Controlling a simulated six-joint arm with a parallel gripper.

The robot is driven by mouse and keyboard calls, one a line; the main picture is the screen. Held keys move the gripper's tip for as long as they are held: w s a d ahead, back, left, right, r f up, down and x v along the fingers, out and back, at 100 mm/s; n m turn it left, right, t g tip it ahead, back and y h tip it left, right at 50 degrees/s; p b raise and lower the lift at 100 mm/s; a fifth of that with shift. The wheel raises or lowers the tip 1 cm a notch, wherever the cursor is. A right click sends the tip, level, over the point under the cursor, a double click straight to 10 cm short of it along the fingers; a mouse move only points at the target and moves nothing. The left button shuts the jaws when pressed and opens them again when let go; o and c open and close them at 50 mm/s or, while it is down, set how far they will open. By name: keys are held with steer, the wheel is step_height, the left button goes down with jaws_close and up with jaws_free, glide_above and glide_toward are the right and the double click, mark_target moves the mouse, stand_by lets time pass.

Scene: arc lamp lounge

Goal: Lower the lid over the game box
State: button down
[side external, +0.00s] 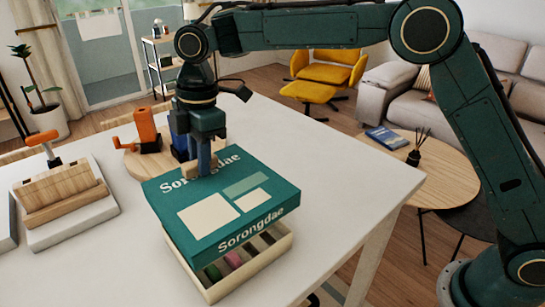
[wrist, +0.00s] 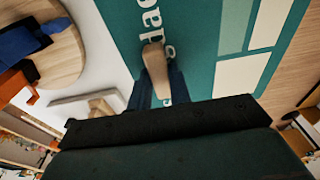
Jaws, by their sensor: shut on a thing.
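The lid (side external: 225,222) is a flat teal box top marked "Sorongdae" with pale panels. My gripper (side external: 203,168) is shut on the small wooden knob (side external: 192,171) near the lid's far edge. The lid hangs above the open cream game box (side external: 252,274), with a gap between them at the near side. Small coloured pieces, green and pink among them, show in the box's compartments. The lid hides the rest of the box. In the wrist view, the fingers hold the knob (wrist: 155,68) on the teal lid (wrist: 200,40).
A round wooden board (side external: 135,165) with an orange and a dark blue item stands behind the lid. A white tray with a wooden block (side external: 65,195) is at the left. White table (side external: 320,165) is clear to the right.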

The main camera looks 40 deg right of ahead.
mark_target(204, 180)
steer(key=shift+f, duration=0.1)
steer(key=shift+f, duration=2.75)
steer(key=shift+f, duration=2.4)
stand_by(0.4)
steer(key=c, duration=1.2)
jaws_free()
steer(key=r, duration=0.4)
steer(key=d+r, duration=0.1)
steer(key=r, duration=0.8)
steer(key=shift+d+r, duration=0.35)
steer(key=shift+r, duration=0.05)
